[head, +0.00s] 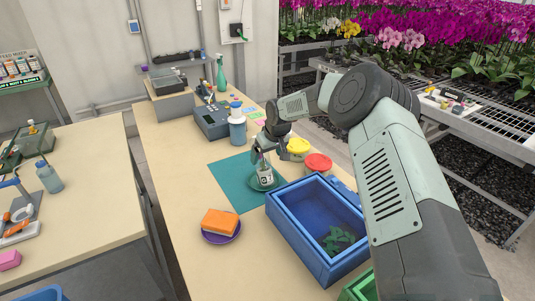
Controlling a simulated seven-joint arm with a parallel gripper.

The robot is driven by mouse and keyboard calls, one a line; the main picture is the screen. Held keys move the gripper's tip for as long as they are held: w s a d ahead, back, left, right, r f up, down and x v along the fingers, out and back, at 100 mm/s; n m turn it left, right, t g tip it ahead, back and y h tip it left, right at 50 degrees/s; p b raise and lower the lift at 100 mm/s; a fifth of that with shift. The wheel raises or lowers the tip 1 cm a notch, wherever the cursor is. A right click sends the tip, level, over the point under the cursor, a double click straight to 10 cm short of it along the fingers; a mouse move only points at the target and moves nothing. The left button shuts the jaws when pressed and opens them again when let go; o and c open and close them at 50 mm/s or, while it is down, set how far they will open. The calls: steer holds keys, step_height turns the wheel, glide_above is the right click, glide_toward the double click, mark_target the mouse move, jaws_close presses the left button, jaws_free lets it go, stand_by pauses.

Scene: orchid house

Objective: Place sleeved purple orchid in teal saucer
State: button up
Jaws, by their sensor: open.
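A small clear-and-white sleeved pot (265,176) with a dark label stands upright on the teal saucer (252,186), as far as this small view shows. I take it for the sleeved orchid; no purple bloom can be made out on it. The saucer lies on the teal mat (225,178) on the bench. My gripper (261,163) is at the top of the pot, pointing down, with its fingers open around or just above the sleeve. I cannot tell whether a finger touches it. My gripper and wrist hide part of the plant.
A blue crate (283,217) with green scraps stands right of the saucer. A purple saucer (207,238) with an orange block (220,222) is in front. The bench's left side is clear.

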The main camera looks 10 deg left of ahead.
steer(key=v, duration=1.3)
steer(key=s+d+r+m+t+h, duration=0.2)
steer(key=s+d+r+m+h, duration=0.1)
steer(key=s+d+r, duration=1.45)
steer(key=s+d+r+m, duration=0.1)
steer(key=s+d, duration=0.3)
steer(key=s, duration=0.7)
steer(key=s+d+r+m, duration=0.1)
steer(key=s+d+m, duration=0.3)
steer(key=s, duration=0.7)
steer(key=shift+s+d+m, duration=0.2)
steer(key=shift+s+m, duration=0.05)
steer(key=shift+m, duration=0.05)
